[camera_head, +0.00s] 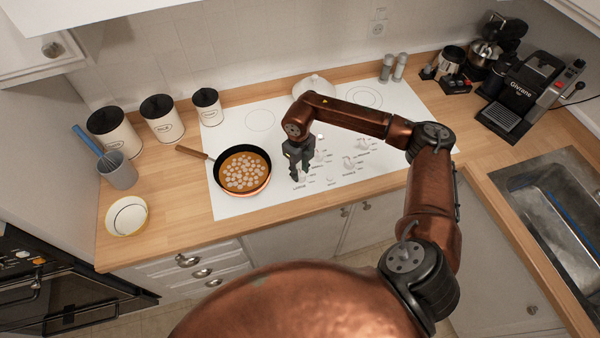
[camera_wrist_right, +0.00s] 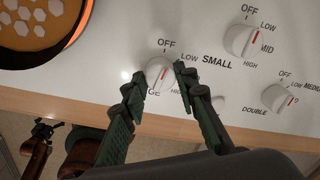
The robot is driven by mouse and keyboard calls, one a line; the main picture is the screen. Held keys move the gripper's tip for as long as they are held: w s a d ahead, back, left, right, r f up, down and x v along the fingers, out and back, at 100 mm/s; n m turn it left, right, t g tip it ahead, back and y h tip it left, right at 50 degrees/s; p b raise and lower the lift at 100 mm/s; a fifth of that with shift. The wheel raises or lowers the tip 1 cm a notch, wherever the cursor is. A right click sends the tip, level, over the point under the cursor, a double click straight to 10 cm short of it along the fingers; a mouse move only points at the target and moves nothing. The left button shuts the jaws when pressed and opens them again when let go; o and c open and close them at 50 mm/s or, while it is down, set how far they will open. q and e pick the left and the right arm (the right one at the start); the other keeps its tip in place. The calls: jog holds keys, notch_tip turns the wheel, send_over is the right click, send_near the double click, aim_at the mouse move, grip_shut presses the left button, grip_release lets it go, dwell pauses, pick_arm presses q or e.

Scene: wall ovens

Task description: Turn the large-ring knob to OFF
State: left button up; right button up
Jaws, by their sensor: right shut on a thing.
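The large-ring knob (camera_wrist_right: 160,73) is a round white knob with a red mark, on the white hob panel. The mark is tilted a little right of straight up, with OFF printed above and LOW to the upper right. My right gripper (camera_head: 299,173) points down at the hob's front edge. In the wrist view its two green fingertips (camera_wrist_right: 161,76) are shut on the knob from both sides. The left finger covers part of the knob's label. My left gripper (camera_wrist_right: 47,127) seems to show small and dark at the lower left of the wrist view; its opening is unclear.
A black pan (camera_head: 268,158) with orange food sits left of the gripper, over a glowing orange ring. The small knob (camera_wrist_right: 241,40) and double knob (camera_wrist_right: 282,98) are to the right. A white lid (camera_head: 314,86) lies behind. Canisters (camera_head: 112,134) stand at left, a coffee machine (camera_head: 523,95) at right.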

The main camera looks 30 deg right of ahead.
aim_at(300, 174)
jog(key=shift+n+b, duration=0.55)
jog(key=shift+n, duration=0.45)
jog(key=o, duration=1.2)
jog(key=shift+c, duration=0.2)
jog(key=shift+r, duration=0.15)
notch_tip(300, 174, up, 12)
jog(key=shift+a, duration=0.15)
jog(key=shift+s, duration=0.15)
